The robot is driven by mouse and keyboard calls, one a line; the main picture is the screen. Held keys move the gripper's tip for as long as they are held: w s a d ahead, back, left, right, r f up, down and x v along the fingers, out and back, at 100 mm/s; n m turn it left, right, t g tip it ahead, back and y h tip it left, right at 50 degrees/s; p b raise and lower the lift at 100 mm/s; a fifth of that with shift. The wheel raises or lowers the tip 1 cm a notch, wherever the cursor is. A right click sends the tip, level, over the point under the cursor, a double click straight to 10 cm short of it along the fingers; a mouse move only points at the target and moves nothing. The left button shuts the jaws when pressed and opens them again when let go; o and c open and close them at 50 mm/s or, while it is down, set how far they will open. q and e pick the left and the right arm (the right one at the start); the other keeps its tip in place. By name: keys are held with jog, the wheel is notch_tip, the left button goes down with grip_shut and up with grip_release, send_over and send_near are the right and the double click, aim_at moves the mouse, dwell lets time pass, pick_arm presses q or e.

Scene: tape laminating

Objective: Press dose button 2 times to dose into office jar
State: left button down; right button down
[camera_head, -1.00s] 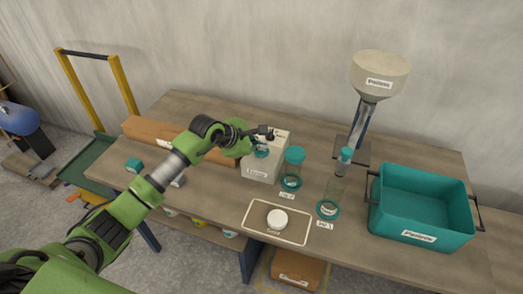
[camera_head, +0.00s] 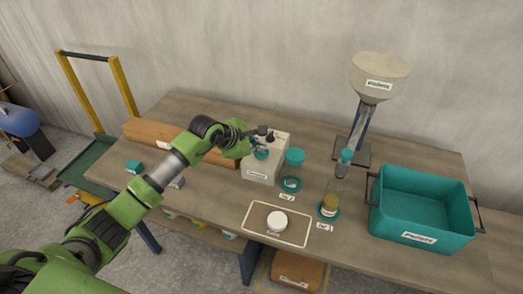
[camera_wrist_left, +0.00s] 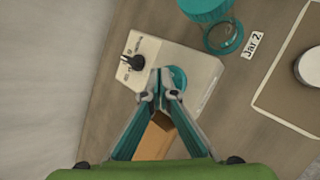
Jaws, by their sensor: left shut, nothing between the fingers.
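A pale box (camera_head: 259,172) with a round teal button (camera_head: 261,154) stands mid-table; the button also shows in the wrist view (camera_wrist_left: 177,78). My left gripper (camera_head: 266,136) is shut and empty, its tips over the box's top, right beside the button in the wrist view (camera_wrist_left: 160,92). I cannot tell whether they touch it. Another clear jar (camera_head: 292,172), teal-topped, stands beside the box, by a "Jar 2" label (camera_wrist_left: 253,45). I cannot tell which is the office jar.
A beige hopper (camera_head: 380,78) stands on its post at the back. A teal bin (camera_head: 421,231) is at the right. A white round lid (camera_head: 277,219) lies on an outlined mat (camera_head: 256,213) in front. A long brown box (camera_head: 148,132) lies behind my arm.

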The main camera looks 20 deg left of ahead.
aim_at(260, 153)
pick_arm(q)
jog(key=shift+r, duration=0.5)
jog(key=shift+r, duration=0.1)
jog(key=shift+r+p, duration=1.6)
jog(key=shift+r, duration=0.85)
